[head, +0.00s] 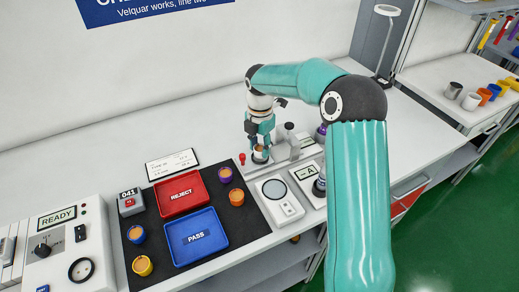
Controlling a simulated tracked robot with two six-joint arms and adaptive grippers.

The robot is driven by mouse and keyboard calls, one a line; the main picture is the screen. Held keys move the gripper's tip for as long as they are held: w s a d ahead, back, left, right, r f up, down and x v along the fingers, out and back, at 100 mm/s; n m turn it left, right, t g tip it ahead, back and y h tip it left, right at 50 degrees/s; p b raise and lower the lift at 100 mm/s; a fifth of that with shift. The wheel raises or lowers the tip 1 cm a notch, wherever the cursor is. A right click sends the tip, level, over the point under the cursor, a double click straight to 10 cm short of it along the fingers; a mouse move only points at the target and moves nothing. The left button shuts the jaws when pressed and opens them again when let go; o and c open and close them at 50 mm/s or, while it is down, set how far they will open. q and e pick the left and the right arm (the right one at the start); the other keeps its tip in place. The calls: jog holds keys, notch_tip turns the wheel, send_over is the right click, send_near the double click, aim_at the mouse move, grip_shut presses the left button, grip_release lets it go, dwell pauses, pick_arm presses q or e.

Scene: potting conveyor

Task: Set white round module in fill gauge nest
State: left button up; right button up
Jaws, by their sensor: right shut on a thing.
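My right gripper (260,145) points down at the middle of the bench, at the left end of a grey fixture (285,156) that looks like the fill gauge. It is shut on a small round module (260,154) with a pale body and a brown-orange top. The module is at the nest end of the fixture; I cannot tell whether it sits in the nest or hangs just above it, as the gripper hides the contact. My left gripper is out of view.
A red REJECT tray (181,194) and a blue PASS tray (196,237) lie on a black mat (222,212) with several small cups around them. A white scale (280,201) stands right of the mat. A red knob (242,158) rises beside the fixture.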

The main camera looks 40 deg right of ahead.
aim_at(260, 149)
jog(key=shift+f, duration=0.7)
jog(key=o, duration=1.1)
jog(key=shift+f, duration=0.1)
notch_tip(260, 149, up, 12)
jog(key=shift+r, duration=0.15)
